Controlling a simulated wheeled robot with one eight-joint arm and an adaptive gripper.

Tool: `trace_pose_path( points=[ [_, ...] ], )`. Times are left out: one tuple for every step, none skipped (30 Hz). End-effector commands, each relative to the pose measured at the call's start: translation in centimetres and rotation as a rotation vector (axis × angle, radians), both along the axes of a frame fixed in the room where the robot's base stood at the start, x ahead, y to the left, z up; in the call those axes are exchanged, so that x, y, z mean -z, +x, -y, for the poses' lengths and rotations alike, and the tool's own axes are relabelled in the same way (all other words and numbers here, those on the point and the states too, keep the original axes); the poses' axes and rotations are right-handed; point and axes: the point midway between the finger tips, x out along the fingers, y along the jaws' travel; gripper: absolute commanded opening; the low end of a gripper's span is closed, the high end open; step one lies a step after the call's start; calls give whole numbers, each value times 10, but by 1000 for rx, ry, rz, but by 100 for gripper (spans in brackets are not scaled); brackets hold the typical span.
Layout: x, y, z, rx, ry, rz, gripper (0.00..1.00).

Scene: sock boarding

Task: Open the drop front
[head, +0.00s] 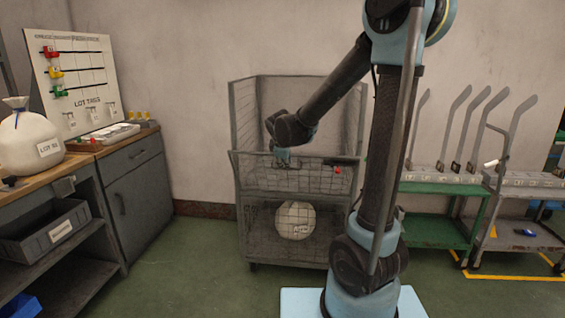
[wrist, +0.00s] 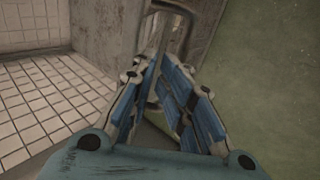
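The wire cage trolley (head: 243,200) stands against the back wall in the head view. Its mesh front (head: 310,180) reaches about half height, with a top rail and a red piece (head: 338,171) near the right end. I cannot tell how far the front is tilted. My gripper (head: 283,156) is at the front's top rail, left of its middle. In the wrist view the blue-padded fingers (wrist: 161,62) converge to a narrow gap by a grey rail and a looped metal part (wrist: 184,12). Whether they grip anything is unclear.
A labelled white bag (head: 295,220) lies low inside the cage. A workbench (head: 85,150) with another white bag (head: 26,140) stands at left. Green (head: 438,187) and grey (head: 530,188) carts stand at right. The green floor (head: 195,275) before the cage is clear at left.

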Motion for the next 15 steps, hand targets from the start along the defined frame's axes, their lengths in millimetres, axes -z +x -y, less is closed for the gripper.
trace_pose_path(
  points=[
    [0,0,3,5,-1,0,30],
    [0,0,4,5,-2,0,30],
    [0,0,4,5,-2,0,30],
    [0,-1,5,6,-3,0,30],
    [-1,-1,4,6,-3,0,30],
    [-1,-1,4,5,-2,0,30],
    [-1,-1,4,5,-2,0,30],
    [-1,-1,4,5,-3,0,30],
    [-1,-1,3,5,-3,0,30],
    [-1,-1,3,3,-3,0,30],
    [-1,-1,3,3,-3,0,30],
    [-10,-11,-3,6,-3,13,30],
    [-10,-12,-2,5,-3,13,30],
    [-11,-12,-1,4,-4,13,30],
    [-12,-13,0,3,-3,13,30]
  ],
)
